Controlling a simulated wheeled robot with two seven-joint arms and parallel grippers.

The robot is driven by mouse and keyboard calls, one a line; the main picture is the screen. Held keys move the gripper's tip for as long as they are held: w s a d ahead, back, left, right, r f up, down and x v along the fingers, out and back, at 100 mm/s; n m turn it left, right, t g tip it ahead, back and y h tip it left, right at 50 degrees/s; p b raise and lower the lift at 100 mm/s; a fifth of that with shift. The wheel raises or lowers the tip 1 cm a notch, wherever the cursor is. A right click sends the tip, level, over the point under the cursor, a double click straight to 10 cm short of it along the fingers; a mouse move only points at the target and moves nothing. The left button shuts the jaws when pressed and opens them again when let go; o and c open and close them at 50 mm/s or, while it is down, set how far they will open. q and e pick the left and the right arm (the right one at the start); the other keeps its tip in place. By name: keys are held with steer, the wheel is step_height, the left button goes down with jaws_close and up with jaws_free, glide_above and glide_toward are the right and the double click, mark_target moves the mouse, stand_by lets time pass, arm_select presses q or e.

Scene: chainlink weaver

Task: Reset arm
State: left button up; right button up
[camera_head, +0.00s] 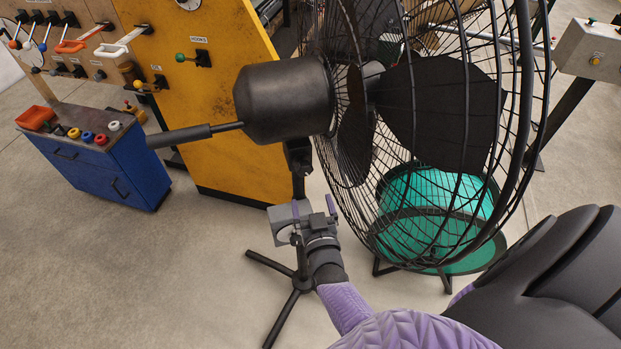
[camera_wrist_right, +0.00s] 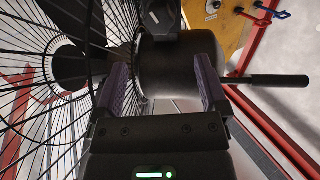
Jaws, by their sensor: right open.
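My right arm, in a purple sleeve (camera_head: 370,315), reaches forward from the bottom right in the head view. Its gripper (camera_head: 312,206) is open, beside the stand of a large black fan and below the fan's motor housing (camera_head: 283,102). In the right wrist view the two purple-padded fingers of the right gripper (camera_wrist_right: 160,68) are spread apart. The motor housing (camera_wrist_right: 178,75) shows beyond and between them, and nothing is seen held. I cannot tell whether the fingers touch the fan. My left gripper is in neither view.
The fan's wire cage (camera_head: 440,215) is close on the right of my gripper, with a rod (camera_head: 185,136) sticking out left. A green round-topped stand (camera_head: 480,258) is behind the cage. A blue cabinet (camera_head: 130,172) and yellow panel (camera_head: 215,140) stand left. Floor at lower left is clear.

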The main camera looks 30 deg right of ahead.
steer(key=s+a+f+n+g+y+b, duration=0.2)
steer(key=s+a+f+g+y+b, duration=0.25)
steer(key=f, duration=0.85)
steer(key=s+a+f+n+g+y+b, duration=0.25)
steer(key=s+f+b, duration=0.45)
steer(key=f, duration=0.6)
steer(key=s+f+g+b, duration=0.1)
steer(key=s+f+g, duration=0.2)
steer(key=s, duration=0.5)
steer(key=s+f+n+g+b, duration=0.1)
steer(key=s+f+g+b, duration=0.1)
steer(key=s+f, duration=0.3)
steer(key=s+d+f+n+g+b, duration=0.1)
steer(key=s+f+g, duration=0.3)
steer(key=s, duration=0.6)
steer(key=shift+s+f+b, duration=0.3)
steer(key=shift+f+b, duration=0.2)
steer(key=shift+f, duration=0.1)
steer(key=shift+n, duration=0.25)
